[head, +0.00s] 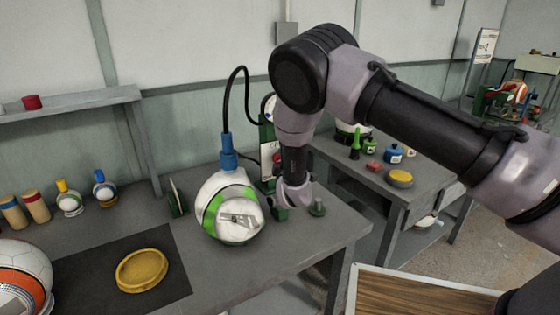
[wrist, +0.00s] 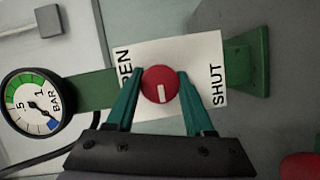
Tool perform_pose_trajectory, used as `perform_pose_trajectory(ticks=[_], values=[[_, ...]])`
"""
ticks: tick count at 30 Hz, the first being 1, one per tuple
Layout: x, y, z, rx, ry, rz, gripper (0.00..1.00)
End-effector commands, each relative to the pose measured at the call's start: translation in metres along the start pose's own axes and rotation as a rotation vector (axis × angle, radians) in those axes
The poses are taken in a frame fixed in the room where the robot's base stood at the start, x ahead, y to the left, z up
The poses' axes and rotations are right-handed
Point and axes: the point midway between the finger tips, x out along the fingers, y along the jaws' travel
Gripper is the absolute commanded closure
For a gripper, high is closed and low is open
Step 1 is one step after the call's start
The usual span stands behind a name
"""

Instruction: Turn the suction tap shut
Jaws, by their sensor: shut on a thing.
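The suction tap is a round red knob (wrist: 160,85) with a white mark that points down in the wrist view. It sits on a white card (wrist: 200,55) lettered SHUT at the right; the word at the left is partly hidden and ends in PEN. The mark lies between the two words, at neither. My gripper (wrist: 158,92) has one green finger on each side of the knob and is shut on it. In the head view my gripper (head: 292,200) is at the green stand (head: 265,138), and the knob is hidden there.
A round gauge (wrist: 38,102) marked BAR is on the stand, its needle near the blue zone. A white and green ball (head: 212,192) with a blue fitting (head: 229,158) and black hose stands left of my gripper. A yellow disc (head: 142,270) lies on a dark mat (head: 85,255).

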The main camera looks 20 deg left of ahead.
Motion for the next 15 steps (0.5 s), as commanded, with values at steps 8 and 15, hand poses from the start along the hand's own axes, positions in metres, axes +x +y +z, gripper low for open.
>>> perform_pose_trajectory(ticks=[8, 15], values=[[-0.0002, -0.0004, 0.0001, -0.012, 0.0, 0.004, 1.0], [-0.0003, -0.0005, 0.0002, -0.012, 0.0, 0.003, 0.28]])
